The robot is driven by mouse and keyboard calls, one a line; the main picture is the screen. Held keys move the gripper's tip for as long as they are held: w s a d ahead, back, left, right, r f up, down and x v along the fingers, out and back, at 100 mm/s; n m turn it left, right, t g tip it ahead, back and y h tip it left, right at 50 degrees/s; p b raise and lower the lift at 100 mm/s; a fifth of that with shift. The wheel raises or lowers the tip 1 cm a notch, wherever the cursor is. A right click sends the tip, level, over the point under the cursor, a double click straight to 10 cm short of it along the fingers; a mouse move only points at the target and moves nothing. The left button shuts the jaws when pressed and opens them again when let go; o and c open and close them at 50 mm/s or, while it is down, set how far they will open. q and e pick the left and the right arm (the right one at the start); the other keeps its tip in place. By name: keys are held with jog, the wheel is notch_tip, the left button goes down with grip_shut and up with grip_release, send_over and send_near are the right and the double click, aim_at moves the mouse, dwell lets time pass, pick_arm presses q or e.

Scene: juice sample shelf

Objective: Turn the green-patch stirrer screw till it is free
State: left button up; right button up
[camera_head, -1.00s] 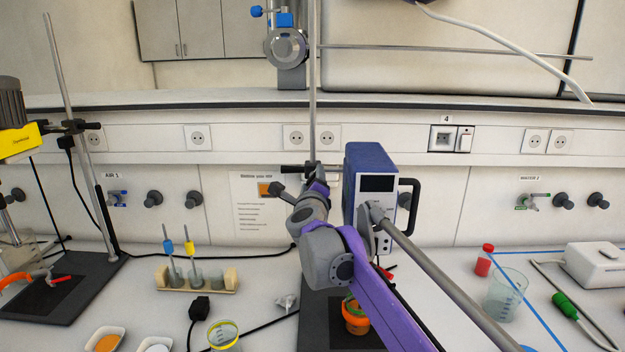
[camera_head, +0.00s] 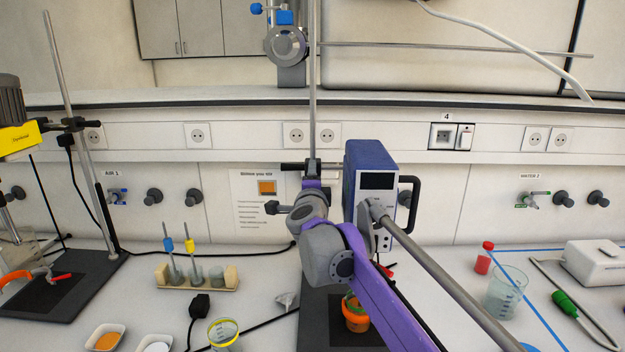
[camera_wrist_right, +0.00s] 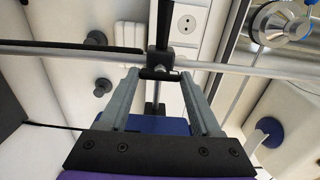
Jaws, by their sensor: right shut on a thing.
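The blue and white stirrer box (camera_head: 371,165) with a dark display stands in the middle of the head view, beside an upright stand rod (camera_head: 313,80). A black clamp (camera_head: 312,168) sits on the rod. My right gripper (camera_head: 313,183) reaches up to this clamp from below. In the right wrist view, my gripper (camera_wrist_right: 160,74) is shut on the black screw (camera_wrist_right: 157,74) at the clamp, with a finger on each side. The blue box also shows behind the gripper (camera_wrist_right: 172,126). I cannot see a green patch on the box. My left gripper is not in view.
An orange cup (camera_head: 355,322) with something green stands on the black stand base. A grey rod (camera_head: 440,272) slants in front of the box. A beaker (camera_head: 503,293) and red-capped bottle (camera_head: 484,258) are on the right.

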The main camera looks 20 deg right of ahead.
dwell(0.4)
jog(key=o, duration=1.4)
jog(key=shift+s, duration=0.1)
jog(key=b+v, duration=0.1)
jog(key=v, duration=0.9)
jog(key=shift+s+a+r, duration=0.1)
jog(key=shift+s, duration=0.25)
